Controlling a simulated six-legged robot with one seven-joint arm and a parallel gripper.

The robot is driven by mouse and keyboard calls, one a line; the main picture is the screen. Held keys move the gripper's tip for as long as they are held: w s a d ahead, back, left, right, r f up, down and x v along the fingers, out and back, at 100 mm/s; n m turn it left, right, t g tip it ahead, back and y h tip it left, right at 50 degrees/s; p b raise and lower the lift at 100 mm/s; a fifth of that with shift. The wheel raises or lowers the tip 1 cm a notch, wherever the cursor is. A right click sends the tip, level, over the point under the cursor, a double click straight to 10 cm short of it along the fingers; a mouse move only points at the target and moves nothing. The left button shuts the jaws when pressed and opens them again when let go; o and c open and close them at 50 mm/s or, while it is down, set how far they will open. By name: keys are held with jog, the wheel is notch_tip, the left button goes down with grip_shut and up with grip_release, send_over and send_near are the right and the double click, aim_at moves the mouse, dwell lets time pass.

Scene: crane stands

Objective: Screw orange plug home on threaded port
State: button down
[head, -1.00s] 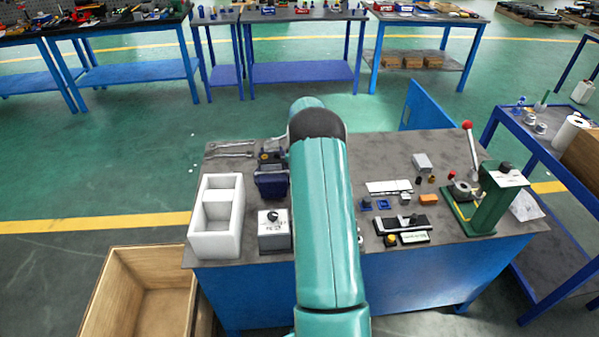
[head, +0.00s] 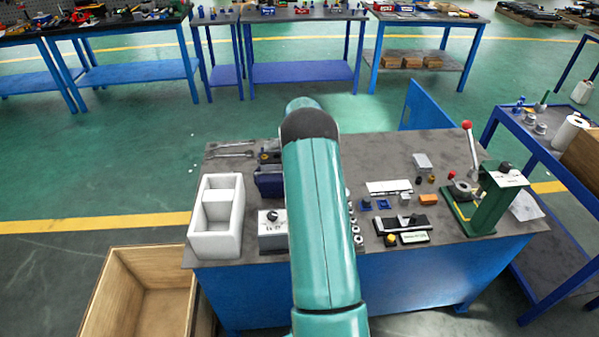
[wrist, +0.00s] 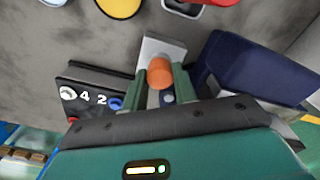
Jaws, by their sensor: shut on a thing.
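My gripper (wrist: 160,92) shows in the wrist view with two green fingers. It is shut on the orange plug (wrist: 159,72), whose rounded orange face shows between the fingertips. A pale grey block (wrist: 162,46) lies right behind the plug; I cannot tell whether they touch. To the left is a dark block (wrist: 95,85) marked 4 and 2, with a white ring, a blue ring and a red part. I cannot make out which part is the threaded port. In the head view my arm hides the gripper and the plug.
A navy vise-like body (wrist: 245,72) stands close right of the gripper. On the bench (head: 400,160) are a white bin (head: 215,240), a grey box with a knob (head: 272,235), small parts and a green lever press (head: 492,205). A wooden crate (head: 125,300) stands front left.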

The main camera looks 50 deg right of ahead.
jog(key=shift+m, duration=0.3)
jog(key=m, duration=0.2)
jog(key=shift+m, duration=1.6)
jog(key=shift+m, duration=0.9)
jog(key=m, duration=0.3)
jog(key=shift+m, duration=0.3)
